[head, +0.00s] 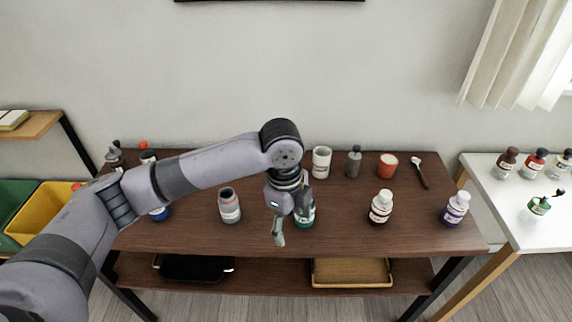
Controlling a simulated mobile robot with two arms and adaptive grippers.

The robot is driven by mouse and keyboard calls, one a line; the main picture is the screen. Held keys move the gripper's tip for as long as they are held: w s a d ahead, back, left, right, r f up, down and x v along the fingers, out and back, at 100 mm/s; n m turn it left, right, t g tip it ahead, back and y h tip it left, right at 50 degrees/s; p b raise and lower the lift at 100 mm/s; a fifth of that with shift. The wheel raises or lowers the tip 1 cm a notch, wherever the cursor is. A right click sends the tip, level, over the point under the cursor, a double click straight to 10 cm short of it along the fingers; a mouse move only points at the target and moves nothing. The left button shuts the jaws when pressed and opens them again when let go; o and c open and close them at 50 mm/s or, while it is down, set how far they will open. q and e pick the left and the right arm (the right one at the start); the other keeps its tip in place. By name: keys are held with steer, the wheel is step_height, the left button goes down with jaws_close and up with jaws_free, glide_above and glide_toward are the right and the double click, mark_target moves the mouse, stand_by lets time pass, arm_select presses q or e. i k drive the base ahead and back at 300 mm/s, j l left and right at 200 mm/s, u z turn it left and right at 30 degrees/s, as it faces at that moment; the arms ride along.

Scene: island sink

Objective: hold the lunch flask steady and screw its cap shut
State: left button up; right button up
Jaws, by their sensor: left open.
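My left arm reaches in from the left over the dark wooden table. Its gripper (281,230) points down near the front middle, open, beside and partly in front of a teal container (307,215). The gripper hides much of that container, and whether they touch cannot be told. To the left stands a grey container with a pale label and a dark top (229,207), upright. I cannot tell for sure which container is the lunch flask, and no loose cap can be made out. My right gripper is not in view.
A white-capped dark bottle (381,207) and a purple bottle (455,210) stand to the right. A white cup (321,162), grey bottle (353,162), red cup (387,165) and spoon (421,173) are at the back. A blue container (158,214) is partly behind my arm.

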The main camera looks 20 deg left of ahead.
mark_target(228, 203)
steer(key=i+j, duration=0.25)
steer(key=i, duration=0.25)
steer(key=i+j, duration=0.2)
steer(key=i, duration=0.35)
